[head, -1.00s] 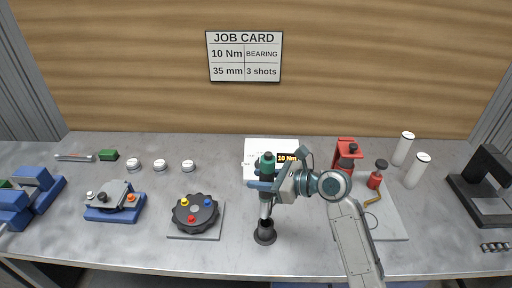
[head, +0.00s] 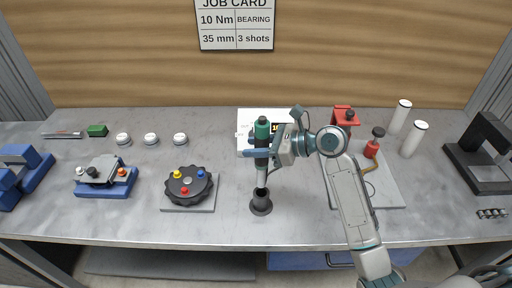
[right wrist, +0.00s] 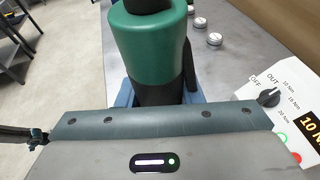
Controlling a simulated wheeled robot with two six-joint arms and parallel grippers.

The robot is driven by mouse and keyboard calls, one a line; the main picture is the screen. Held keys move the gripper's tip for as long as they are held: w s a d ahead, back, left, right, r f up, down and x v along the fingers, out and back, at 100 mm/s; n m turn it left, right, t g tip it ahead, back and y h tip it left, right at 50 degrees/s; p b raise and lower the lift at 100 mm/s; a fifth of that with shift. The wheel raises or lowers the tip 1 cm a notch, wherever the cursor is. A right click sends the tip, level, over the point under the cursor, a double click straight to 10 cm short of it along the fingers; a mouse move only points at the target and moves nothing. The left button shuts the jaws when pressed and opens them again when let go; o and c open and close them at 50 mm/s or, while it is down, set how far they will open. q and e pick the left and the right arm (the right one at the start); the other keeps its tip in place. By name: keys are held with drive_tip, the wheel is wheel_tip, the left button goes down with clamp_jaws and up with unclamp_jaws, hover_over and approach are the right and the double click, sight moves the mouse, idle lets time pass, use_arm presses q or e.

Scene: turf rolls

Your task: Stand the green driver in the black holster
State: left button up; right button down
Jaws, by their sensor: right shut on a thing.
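The green driver (head: 262,131) is upright, with a green upper body, black middle and pale shaft. My right gripper (head: 256,153) is shut on its body, coming from the right. The black holster (head: 261,205) stands on the bench directly below the driver. The shaft's lower end is at the holster's mouth; I cannot tell whether it is inside or just above. In the right wrist view the driver's green body (right wrist: 150,45) stands between the jaws, and the holster is hidden. My left gripper is not in view.
A white controller box (head: 246,119) stands behind the driver. A black round dial with coloured knobs (head: 189,186) is at left. A grey plate (head: 390,187) with a red stand (head: 345,117) is at right. The bench front around the holster is clear.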

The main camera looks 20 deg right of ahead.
sight(260, 167)
drive_tip(key=shift+f+b, duration=1.1)
drive_tip(key=shift+b, duration=0.3)
drive_tip(key=shift+f, duration=0.3)
drive_tip(key=shift+f+p, duration=0.4)
drive_tip(key=shift+f, duration=2.15)
drive_tip(key=c, duration=0.9)
unclamp_jaws()
drive_tip(key=shift+s+d+b, duration=0.3)
drive_tip(key=shift+d, duration=0.25)
drive_tip(key=b+v, duration=0.2)
drive_tip(key=v, duration=0.5)
drive_tip(key=shift+s, duration=0.1)
drive_tip(key=shift+b+v, duration=0.35)
drive_tip(key=shift+v, duration=0.95)
